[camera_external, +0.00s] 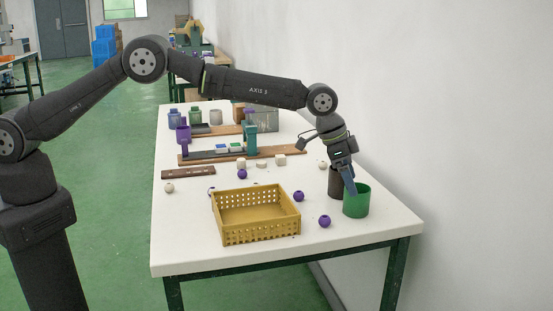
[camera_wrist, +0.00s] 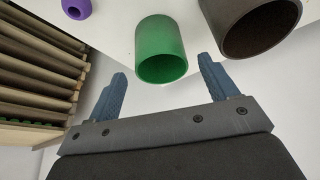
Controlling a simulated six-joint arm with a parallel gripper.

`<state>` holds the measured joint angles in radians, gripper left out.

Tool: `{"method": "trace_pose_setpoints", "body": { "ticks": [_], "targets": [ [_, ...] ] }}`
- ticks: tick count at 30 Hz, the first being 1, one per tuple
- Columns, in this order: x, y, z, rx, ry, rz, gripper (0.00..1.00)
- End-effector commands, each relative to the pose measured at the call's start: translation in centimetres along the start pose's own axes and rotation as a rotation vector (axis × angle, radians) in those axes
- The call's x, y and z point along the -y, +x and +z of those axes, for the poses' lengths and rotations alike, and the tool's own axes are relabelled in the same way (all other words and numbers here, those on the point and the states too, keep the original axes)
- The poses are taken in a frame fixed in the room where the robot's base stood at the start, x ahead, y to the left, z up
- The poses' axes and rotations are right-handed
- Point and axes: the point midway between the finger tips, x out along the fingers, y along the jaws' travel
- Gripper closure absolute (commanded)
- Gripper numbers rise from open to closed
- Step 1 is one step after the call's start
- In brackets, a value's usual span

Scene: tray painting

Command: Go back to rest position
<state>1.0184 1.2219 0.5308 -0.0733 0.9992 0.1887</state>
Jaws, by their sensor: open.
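My gripper (camera_external: 350,187) hangs over the right side of the white table, pointing down at the green cup (camera_external: 357,204). In the wrist view my gripper (camera_wrist: 161,66) shows two blue fingers spread wide apart. Nothing is held between them. The green cup (camera_wrist: 161,50) appears just beyond the gap between the fingertips. The dark brown cup (camera_external: 335,182) stands close behind the green one. It also shows in the wrist view (camera_wrist: 262,28), near the right finger. How far the fingertips are from the green cup's rim is hard to tell.
A yellow perforated crate (camera_external: 262,234) stands at the front middle. Purple balls (camera_external: 324,221) (camera_external: 298,196) lie between it and the cups. Wooden boards (camera_external: 262,156) with small blocks and several jars fill the back. A wall runs along the right.

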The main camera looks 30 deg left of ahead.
Motion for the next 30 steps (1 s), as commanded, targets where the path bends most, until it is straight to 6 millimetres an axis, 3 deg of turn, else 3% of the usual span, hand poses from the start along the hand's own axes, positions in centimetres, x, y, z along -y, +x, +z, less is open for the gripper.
{"method": "trace_pose_setpoints", "body": {
  "ticks": [11, 12, 15, 30],
  "targets": [
    [0.0, -6.5, -0.1, -0.001, -0.001, 0.0, 0.21],
    [0.0, -4.8, 0.2, 0.006, -0.001, 0.001, 0.21],
    [0.0, -3.1, 0.1, 0.004, -0.001, 0.0, 0.21],
    [0.0, 4.5, 0.1, 0.002, -0.001, 0.001, 0.21]
  ]
}}
